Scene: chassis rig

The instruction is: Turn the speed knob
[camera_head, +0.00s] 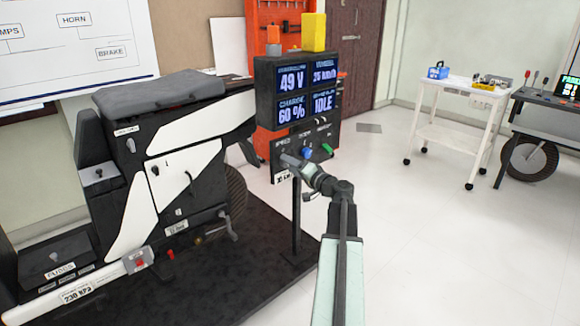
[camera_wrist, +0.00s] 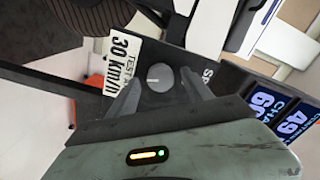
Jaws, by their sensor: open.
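The speed knob (camera_wrist: 167,77) is a grey round knob with a short white mark, on a dark panel in the wrist view. Part of an "SP…" label shows beside it. My gripper (camera_wrist: 162,88) is open, one finger on each side of the knob; I cannot tell whether they touch it. A white tag (camera_wrist: 122,62) reading "TEST 30 km/h" is beside the knob.
A blue knob (camera_head: 307,153) and a green knob (camera_head: 327,149) are right of my gripper. A display box (camera_head: 262,95) above the panel reads 49 V, 60 % and IDLE. The chassis rig (camera_head: 165,150) stands left. A white cart (camera_head: 455,125) stands right; the floor between is clear.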

